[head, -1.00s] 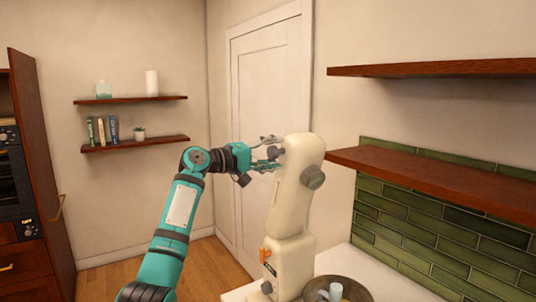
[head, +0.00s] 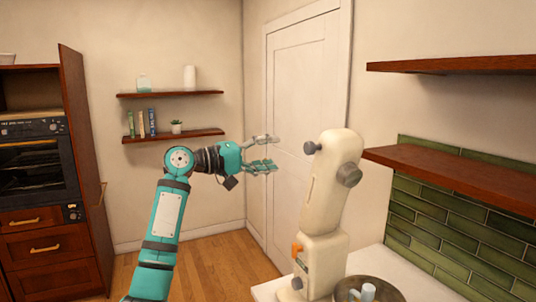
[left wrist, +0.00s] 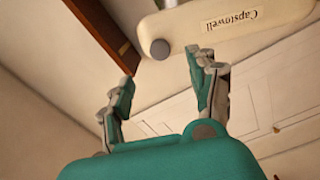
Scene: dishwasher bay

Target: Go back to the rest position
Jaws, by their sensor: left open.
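My left gripper (head: 268,154) is raised in the middle of the head view, on the teal arm that comes in from the left. Its fingers are apart with nothing between them. In the left wrist view the two fingers (left wrist: 165,100) are spread and empty too. A cream stand mixer (head: 325,205) stands just right of the gripper in the head view, with a gap between them. Its head, marked "Capstowell" (left wrist: 235,22), shows beyond the fingers in the left wrist view. My right gripper is in neither view.
The mixer stands on a white counter (head: 405,275), with a round dark pan or bowl (head: 388,288) beside it. Wooden shelves (head: 450,178) jut out at the right. A white door (head: 300,130) is behind. An oven (head: 38,165) is at the left. The wooden floor (head: 215,268) is clear.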

